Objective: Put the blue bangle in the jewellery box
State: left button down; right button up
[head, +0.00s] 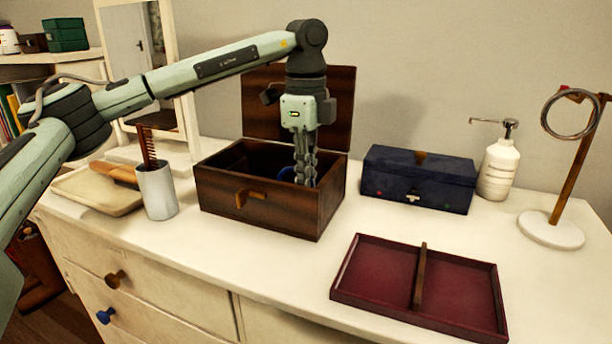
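The blue bangle (287,174) shows only as a small blue arc inside the open brown wooden box (265,209), next to my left gripper's fingers. The box has its lid raised at the back and a wooden catch on its front; I take it to be the jewellery box. My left gripper (305,180) points straight down into the right part of the box. Its fingers look close together, seen from the side. The box wall hides the lower part of the bangle, and I cannot tell whether the fingers hold it. My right gripper is not in view.
A closed navy box (418,180) and a white pump bottle (498,168) stand to the right. A metal ring (546,124) hangs on a stand. A divided burgundy tray (375,279) lies in front. A cup (157,191) with a comb stands left, beside a cream tray (80,203).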

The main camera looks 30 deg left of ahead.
pick_arm(q)
jog(key=shift+f, duration=0.15)
jog(key=c, duration=1.9)
grip_release()
jog(key=shift+o, duration=1)
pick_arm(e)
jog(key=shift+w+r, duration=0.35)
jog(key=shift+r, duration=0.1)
